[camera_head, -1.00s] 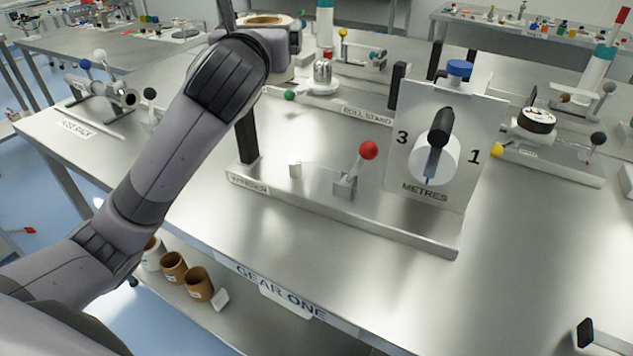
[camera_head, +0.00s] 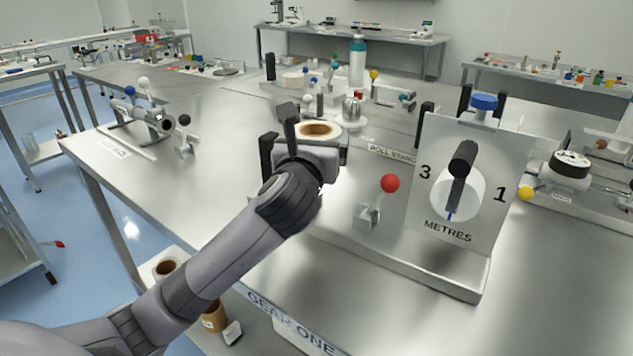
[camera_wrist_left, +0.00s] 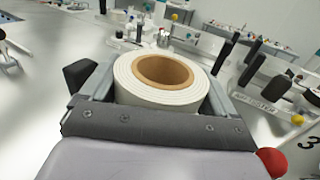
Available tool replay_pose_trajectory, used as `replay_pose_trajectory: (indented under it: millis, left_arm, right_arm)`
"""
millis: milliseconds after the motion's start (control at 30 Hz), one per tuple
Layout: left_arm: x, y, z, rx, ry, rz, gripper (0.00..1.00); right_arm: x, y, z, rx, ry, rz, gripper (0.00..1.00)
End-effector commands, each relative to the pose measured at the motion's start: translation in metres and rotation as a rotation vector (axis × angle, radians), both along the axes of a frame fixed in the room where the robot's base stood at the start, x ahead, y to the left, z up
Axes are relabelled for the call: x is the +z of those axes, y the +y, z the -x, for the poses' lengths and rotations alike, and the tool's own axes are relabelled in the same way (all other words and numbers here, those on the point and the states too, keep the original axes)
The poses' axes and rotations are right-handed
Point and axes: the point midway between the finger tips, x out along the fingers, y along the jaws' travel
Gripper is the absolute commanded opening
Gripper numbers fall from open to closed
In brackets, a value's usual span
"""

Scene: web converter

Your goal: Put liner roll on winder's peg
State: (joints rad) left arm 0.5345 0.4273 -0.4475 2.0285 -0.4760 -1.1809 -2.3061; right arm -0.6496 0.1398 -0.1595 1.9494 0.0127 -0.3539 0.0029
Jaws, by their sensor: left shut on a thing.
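My left gripper (camera_head: 312,138) is shut on the liner roll (camera_head: 318,127), a white roll with a brown core. In the left wrist view the roll (camera_wrist_left: 150,98) sits between the two fingers (camera_wrist_left: 160,90), its core hole facing up. The gripper and roll are at the left end of the winder (camera_head: 400,245), which has a METRES dial panel (camera_head: 440,228) and a red-knobbed lever (camera_head: 389,184). The winder's peg is hidden behind my left arm and gripper. Whether the roll touches anything below cannot be told. My right gripper is not in view.
A black post (camera_head: 267,155) stands just left of the gripper. The roll stand (camera_head: 392,153) is behind. The table (camera_head: 400,310) is clear in front of the winder.

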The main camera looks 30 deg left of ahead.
Motion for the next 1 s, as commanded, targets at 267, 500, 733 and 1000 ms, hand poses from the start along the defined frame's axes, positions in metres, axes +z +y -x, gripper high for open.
replay_pose_trajectory:
  millis: [267, 500, 733, 1000]
  left_arm:
    - [-0.030, 0.000, 0.000, 0.001, -0.005, -0.002, 0.46]
    - [-0.063, 0.000, 0.000, 0.001, 0.001, 0.000, 0.46]
    - [-0.071, 0.000, 0.000, 0.000, -0.005, -0.001, 0.46]
    - [-0.076, 0.000, 0.000, 0.001, -0.001, -0.001, 0.96]
  right_arm:
    - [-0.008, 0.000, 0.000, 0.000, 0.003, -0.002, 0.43]
    - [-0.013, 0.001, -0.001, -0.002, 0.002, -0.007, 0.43]
    - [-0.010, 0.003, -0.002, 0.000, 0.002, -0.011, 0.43]
    - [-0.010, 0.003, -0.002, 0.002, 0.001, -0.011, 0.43]
